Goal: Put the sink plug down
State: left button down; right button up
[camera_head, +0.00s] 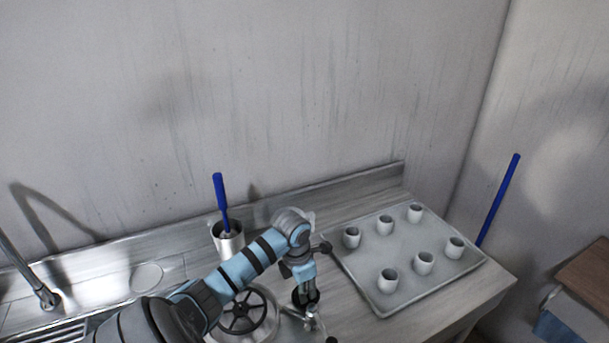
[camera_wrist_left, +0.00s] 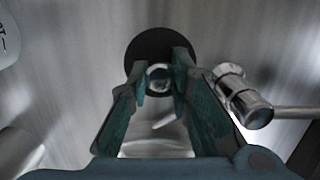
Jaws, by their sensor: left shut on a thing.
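The sink plug is a dark round disc (camera_wrist_left: 145,44) with a small shiny knob, at the top middle of the left wrist view. My left gripper (camera_wrist_left: 160,76) is shut on its knob, one finger on each side, with the disc beyond the fingertips. In the head view my left gripper (camera_head: 305,291) points down over the steel counter, left of the tray. The plug is a small dark shape there, largely hidden by the fingers. I cannot tell whether it touches the counter. My right gripper is not in view.
A metal fitting (camera_wrist_left: 243,98) stands close right of the fingers. A tray (camera_head: 362,279) with several white cups is right.

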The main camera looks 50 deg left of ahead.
pick_arm(q)
jog(key=shift+s, duration=0.15)
jog(key=shift+w+f, duration=0.25)
jog(key=shift+f, duration=0.05)
jog(key=c, duration=1.5)
grip_release()
jog(key=shift+s+r, duration=0.1)
jog(key=shift+r, duration=0.05)
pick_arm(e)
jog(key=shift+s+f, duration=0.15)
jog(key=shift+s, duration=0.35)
pick_arm(q)
jog(key=shift+o, duration=0.2)
